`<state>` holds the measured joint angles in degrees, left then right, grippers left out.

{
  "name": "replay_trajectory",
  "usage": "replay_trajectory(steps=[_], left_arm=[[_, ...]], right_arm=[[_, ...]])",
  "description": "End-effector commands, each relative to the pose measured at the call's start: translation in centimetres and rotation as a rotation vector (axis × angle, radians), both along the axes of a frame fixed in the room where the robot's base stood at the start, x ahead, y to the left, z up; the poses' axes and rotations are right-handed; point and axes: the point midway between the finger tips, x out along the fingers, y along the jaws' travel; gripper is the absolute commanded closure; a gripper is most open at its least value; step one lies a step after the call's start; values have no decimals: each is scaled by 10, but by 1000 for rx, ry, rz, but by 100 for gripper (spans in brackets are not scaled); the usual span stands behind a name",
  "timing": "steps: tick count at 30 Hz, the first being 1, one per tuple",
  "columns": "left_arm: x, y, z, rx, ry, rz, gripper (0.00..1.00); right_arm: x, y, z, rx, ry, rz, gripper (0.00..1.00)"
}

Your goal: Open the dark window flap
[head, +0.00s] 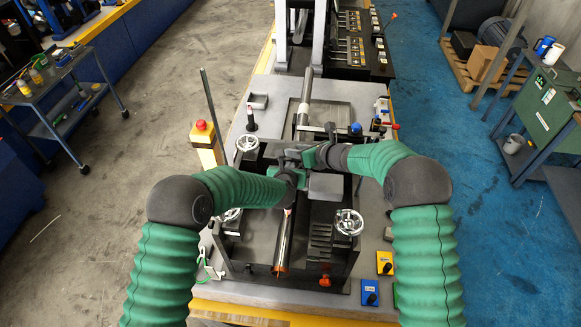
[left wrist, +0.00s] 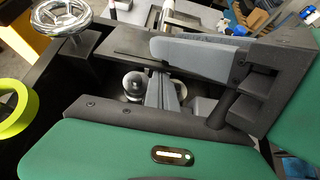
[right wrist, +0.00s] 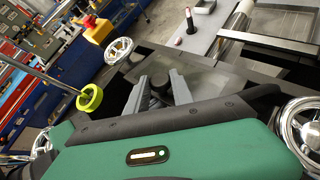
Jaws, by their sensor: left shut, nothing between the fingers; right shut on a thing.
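The dark window flap (right wrist: 222,88) shows in the right wrist view as a smoky, see-through panel just beyond the fingers. My right gripper (right wrist: 158,88) is shut on a dark knob (right wrist: 158,84), with one grey finger on each side of it. In the head view my right gripper (head: 287,157) reaches left over the machine top. My left gripper (head: 303,173) is close beside it, below and partly overlapping. In the left wrist view the left fingers (left wrist: 165,72) are together and empty, near the grey finger of my right gripper. The arms hide much of the flap from the head.
Chrome handwheels (head: 247,143) (head: 349,222) stand around the machine. A metal tube (head: 283,240) runs along its middle. A yellow post with a red button (head: 203,132) stands at the left. Blue and yellow switch boxes (head: 370,292) (head: 385,262) sit at the front right.

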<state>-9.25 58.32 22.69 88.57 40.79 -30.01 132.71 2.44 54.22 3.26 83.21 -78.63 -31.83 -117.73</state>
Motion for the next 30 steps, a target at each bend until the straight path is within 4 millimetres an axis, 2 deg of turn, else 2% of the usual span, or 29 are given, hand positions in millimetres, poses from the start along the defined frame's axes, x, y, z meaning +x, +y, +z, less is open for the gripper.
replay_trajectory(steps=[14,15,19,20,30], left_arm=[[2,0,3,0,-1,0,100],[2,0,3,0,-1,0,100],[2,0,3,0,-1,1,100],[2,0,3,0,-1,1,100],[1,0,4,0,-2,1,100]], right_arm=[[0,-1,-1,-2,2,-3,100],[0,-1,-1,-2,2,-3,71],[0,-1,-1,-2,1,-1,54],[0,-1,-1,-2,1,-1,51],[-4,-4,4,-1,0,-2,51]])
